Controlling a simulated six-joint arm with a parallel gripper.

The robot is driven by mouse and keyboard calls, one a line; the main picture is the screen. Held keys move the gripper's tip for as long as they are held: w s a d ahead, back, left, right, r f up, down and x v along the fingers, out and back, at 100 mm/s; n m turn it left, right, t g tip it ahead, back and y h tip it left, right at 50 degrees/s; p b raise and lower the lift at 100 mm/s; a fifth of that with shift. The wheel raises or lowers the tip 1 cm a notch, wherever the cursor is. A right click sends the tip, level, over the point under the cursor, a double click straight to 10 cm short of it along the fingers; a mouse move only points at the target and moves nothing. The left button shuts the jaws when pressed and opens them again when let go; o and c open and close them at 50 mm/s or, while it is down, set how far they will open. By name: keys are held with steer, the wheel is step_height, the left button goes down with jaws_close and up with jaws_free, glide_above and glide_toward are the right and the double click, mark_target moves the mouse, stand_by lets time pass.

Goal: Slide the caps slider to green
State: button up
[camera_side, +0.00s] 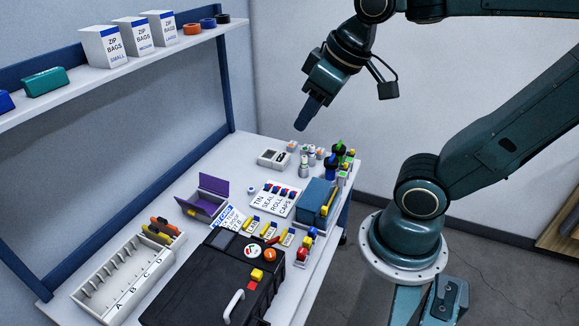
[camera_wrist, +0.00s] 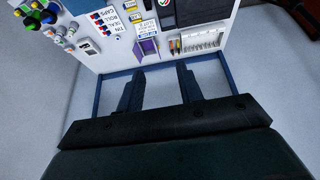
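The white slider board (camera_side: 272,201) lies on the bench, with columns labelled TIN, SEAL, ROLL and CAPS. The CAPS column is at its right end in the side view, with a small knob (camera_side: 292,194) above the label. Red and blue show around the knobs, but the caps slider's exact setting is too small to tell. The board (camera_wrist: 106,20) also shows near the top of the wrist view. My gripper (camera_side: 301,126) hangs in the air above and behind the board, away from it. In the wrist view its fingers (camera_wrist: 160,88) are apart with nothing between them.
A blue box (camera_side: 315,200) stands right of the board. Small bottles and a white device (camera_side: 273,159) stand behind it. A purple open box (camera_side: 206,197), a black case (camera_side: 225,275) and a white divided tray (camera_side: 120,280) lie nearer. A shelf (camera_side: 130,60) runs along the wall.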

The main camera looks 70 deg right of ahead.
steer(key=w+d+f+g, duration=0.1)
steer(key=w+d, duration=0.2)
steer(key=w, duration=0.2)
steer(key=w+d+f, duration=0.2)
steer(key=w+d, duration=0.2)
steer(key=w, duration=0.2)
steer(key=g, duration=0.4)
glide_above(292, 192)
step_height(292, 192, down, 35)
steer(key=shift+f, duration=0.1)
steer(key=shift+f, duration=6.8)
jaws_close()
